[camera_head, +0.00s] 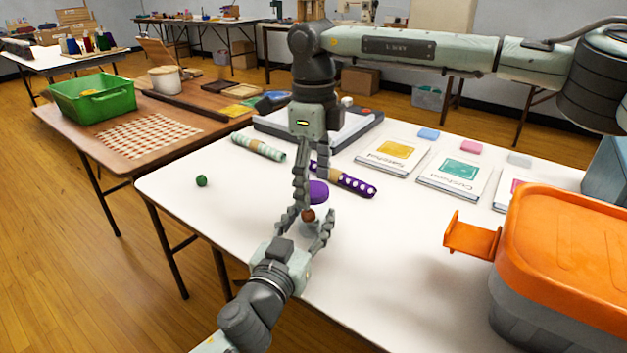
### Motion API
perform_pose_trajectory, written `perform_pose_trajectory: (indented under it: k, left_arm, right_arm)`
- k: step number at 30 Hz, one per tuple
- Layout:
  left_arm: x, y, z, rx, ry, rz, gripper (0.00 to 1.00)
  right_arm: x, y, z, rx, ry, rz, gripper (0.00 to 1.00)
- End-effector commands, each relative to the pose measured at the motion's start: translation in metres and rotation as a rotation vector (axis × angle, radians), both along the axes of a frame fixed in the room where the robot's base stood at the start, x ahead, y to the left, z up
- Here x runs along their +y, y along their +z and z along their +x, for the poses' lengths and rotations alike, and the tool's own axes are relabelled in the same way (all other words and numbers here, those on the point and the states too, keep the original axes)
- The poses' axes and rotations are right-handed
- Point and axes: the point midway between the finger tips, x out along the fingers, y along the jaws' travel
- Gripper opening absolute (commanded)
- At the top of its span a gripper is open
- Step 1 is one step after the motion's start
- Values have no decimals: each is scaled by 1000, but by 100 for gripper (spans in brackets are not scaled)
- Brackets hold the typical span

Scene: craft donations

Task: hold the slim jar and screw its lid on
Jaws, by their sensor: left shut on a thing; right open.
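My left gripper (308,221), low in the middle of the head view, is shut on a small greyish jar (308,229), mostly hidden between its fingers. A small brown round piece (308,215) shows at the top of the jar; I cannot tell whether it is the lid or something else. My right gripper (312,188) comes down from above, open, with its fingers just above and behind the jar. A purple rounded thing (318,192) sits right behind the jar, partly covered by the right fingers; I cannot tell what it is.
A purple dotted roll (356,186) and a pale green roll (258,148) lie behind the grippers. Labelled cards (393,157) lie at the back. The white table's (400,260) front middle is clear.

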Motion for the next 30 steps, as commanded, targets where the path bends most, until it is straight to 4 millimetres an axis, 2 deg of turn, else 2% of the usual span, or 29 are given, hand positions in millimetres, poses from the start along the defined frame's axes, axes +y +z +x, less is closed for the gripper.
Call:
perform_pose_trajectory:
  k: [5, 18, 24, 30]
  left_arm:
    - [0, 0, 0, 1, 0, 0, 0]
    - [0, 0, 0, 1, 0, 0, 0]
    - [0, 0, 0, 0, 0, 0, 0]
    - [0, 0, 0, 0, 0, 0, 0]
  right_arm:
    - [1, 14, 1, -3, 0, 2, 72]
    - [0, 100, 1, -3, -1, 1, 72]
    - [1, 118, 0, 0, 0, 1, 72]
    - [0, 120, 0, 0, 0, 0, 72]
